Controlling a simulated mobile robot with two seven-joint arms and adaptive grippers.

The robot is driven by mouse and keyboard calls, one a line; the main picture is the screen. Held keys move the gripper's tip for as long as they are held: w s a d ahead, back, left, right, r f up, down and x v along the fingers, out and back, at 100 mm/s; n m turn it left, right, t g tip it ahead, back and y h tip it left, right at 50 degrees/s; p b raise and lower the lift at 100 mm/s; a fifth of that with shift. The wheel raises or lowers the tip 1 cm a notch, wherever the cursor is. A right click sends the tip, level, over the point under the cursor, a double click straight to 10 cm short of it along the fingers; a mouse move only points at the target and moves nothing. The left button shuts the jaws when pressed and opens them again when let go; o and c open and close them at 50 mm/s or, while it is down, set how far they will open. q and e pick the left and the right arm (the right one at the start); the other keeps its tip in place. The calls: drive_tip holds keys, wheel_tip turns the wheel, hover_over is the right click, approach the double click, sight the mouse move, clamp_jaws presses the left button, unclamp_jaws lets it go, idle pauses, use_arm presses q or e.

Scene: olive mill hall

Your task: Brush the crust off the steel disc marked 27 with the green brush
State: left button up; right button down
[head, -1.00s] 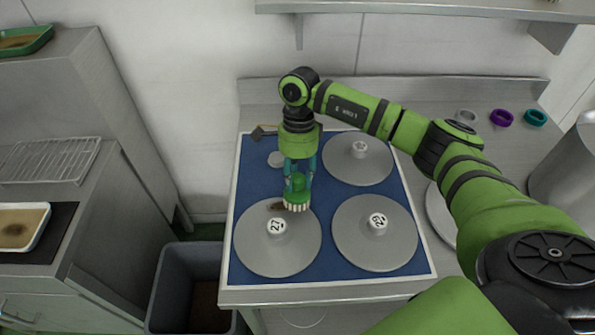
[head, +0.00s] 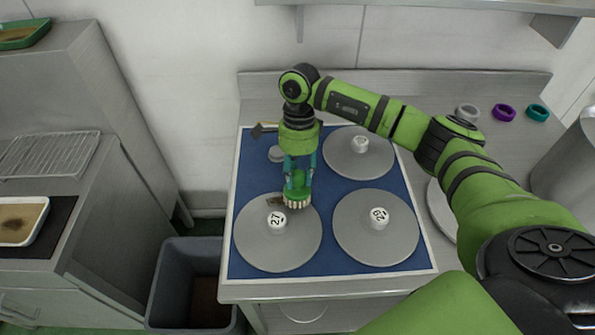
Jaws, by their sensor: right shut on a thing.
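The steel disc marked 27 (head: 278,248) lies at the front left of the blue mat (head: 328,269). A brown patch of crust (head: 273,200) shows at its far edge, beside the brush. My right gripper (head: 298,178) points down and is shut on the green brush (head: 297,190). The pale bristles (head: 297,204) are over the disc's far edge, just right of the crust. I cannot tell whether they touch the disc. My left gripper is not in view.
Another numbered steel disc (head: 375,242) lies to the right, and a third disc (head: 358,160) lies behind. A small grey round piece (head: 276,154) and a dark-ended tool (head: 259,130) are at the mat's back left. A grey bin (head: 172,286) stands left of the table. Several coloured rings (head: 503,112) sit at the back right.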

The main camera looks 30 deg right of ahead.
drive_tip(key=shift+s+f+b, duration=0.1)
drive_tip(key=shift+f+b, duration=0.25)
drive_tip(key=shift+f, duration=0.15)
drive_tip(key=shift+a, duration=0.15)
